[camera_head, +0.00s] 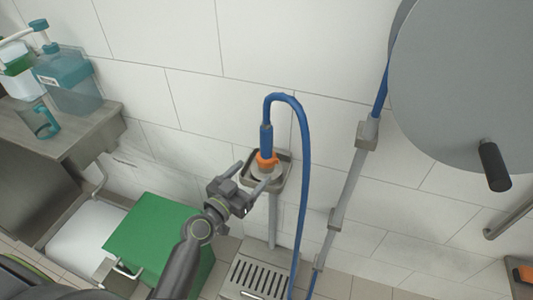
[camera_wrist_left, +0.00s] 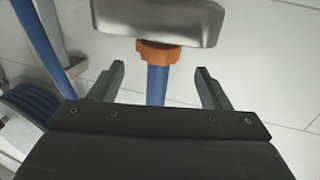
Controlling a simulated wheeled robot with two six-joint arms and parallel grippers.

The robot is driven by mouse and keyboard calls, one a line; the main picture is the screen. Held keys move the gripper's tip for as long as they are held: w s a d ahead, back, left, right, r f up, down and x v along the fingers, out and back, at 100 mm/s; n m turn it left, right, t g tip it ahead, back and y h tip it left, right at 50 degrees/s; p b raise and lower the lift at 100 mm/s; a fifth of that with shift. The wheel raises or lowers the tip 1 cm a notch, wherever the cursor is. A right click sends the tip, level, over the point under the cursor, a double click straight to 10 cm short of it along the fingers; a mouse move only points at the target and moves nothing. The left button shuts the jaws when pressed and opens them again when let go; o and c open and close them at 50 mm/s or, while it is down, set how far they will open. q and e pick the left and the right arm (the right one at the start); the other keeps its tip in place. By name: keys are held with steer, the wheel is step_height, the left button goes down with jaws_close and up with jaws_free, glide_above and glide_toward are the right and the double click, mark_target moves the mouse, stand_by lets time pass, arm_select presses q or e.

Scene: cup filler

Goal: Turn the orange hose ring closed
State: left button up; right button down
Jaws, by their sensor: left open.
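The orange hose ring (camera_head: 267,160) sits around the lower end of the blue hose (camera_head: 266,140), above a small grey wall holder (camera_head: 284,172). My left gripper (camera_head: 264,182) is open, just in front of and below the ring. In the left wrist view the orange ring (camera_wrist_left: 157,52) shows just beyond and between the open fingertips of my left gripper (camera_wrist_left: 160,70), with clear gaps on both sides. A metal part (camera_wrist_left: 155,20) adjoins the ring there. My right gripper is not in view.
The hose loops up and hangs down at the right of the holder. A grey wall pipe (camera_head: 345,195) and a large round grey reel (camera_head: 465,85) are at the right. A green box (camera_head: 155,240) stands below left. Bottles (camera_head: 70,80) stand on a metal shelf (camera_head: 85,130).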

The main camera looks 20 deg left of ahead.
mark_target(261, 164)
arm_select(q)
steer(key=p+x, duration=0.1)
steer(key=x, duration=0.7)
